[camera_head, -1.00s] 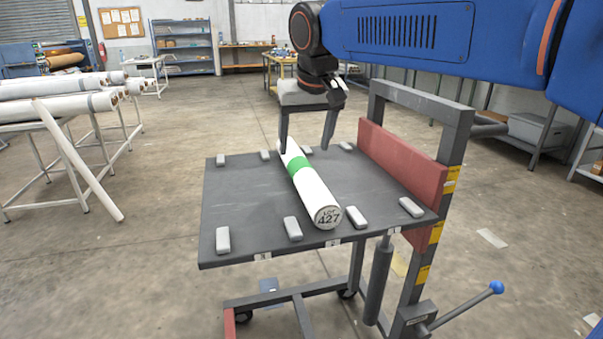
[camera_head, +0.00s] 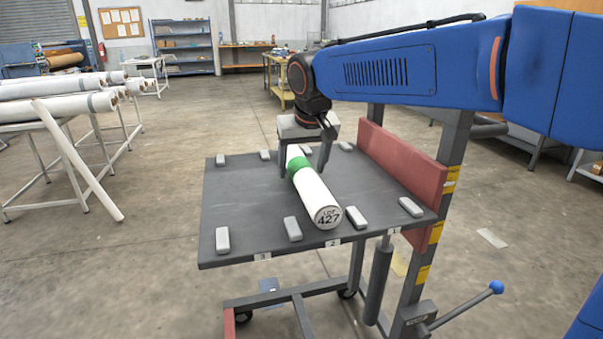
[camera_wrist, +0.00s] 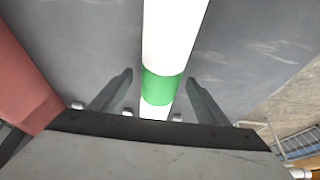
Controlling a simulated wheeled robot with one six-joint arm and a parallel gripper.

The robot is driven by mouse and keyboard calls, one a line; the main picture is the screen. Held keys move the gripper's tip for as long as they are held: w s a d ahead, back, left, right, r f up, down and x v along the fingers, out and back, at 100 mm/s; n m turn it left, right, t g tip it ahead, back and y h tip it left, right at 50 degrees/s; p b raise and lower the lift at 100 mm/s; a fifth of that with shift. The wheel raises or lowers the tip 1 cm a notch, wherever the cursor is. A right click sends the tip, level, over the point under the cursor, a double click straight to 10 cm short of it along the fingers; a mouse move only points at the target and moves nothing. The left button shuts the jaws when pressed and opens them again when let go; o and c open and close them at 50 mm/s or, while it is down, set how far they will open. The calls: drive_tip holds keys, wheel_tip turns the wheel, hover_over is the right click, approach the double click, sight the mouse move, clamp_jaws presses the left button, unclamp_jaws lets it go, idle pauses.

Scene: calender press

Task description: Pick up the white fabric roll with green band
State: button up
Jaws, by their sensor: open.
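The white fabric roll (camera_head: 317,197) with a green band lies on the dark cart top, its end marked "LOT 427" facing me. The green band (camera_head: 299,168) sits toward the roll's far half. My gripper (camera_head: 303,174) is over the roll near the band, fingers pointing down, one on each side. In the wrist view, my gripper (camera_wrist: 158,82) is open, and the roll (camera_wrist: 172,35) runs between the fingers with visible gaps on both sides. The band (camera_wrist: 160,87) lies between the fingers.
The cart top (camera_head: 240,205) carries several small grey blocks along its near and far edges. A red panel (camera_head: 402,158) and grey upright frame stand on its right. A rack of white rolls (camera_head: 55,107) is at the left.

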drive_tip(key=shift+c, duration=0.6)
drive_tip(key=c, duration=1.3)
drive_tip(key=shift+c, duration=0.2)
drive_tip(key=shift+r, duration=0.15)
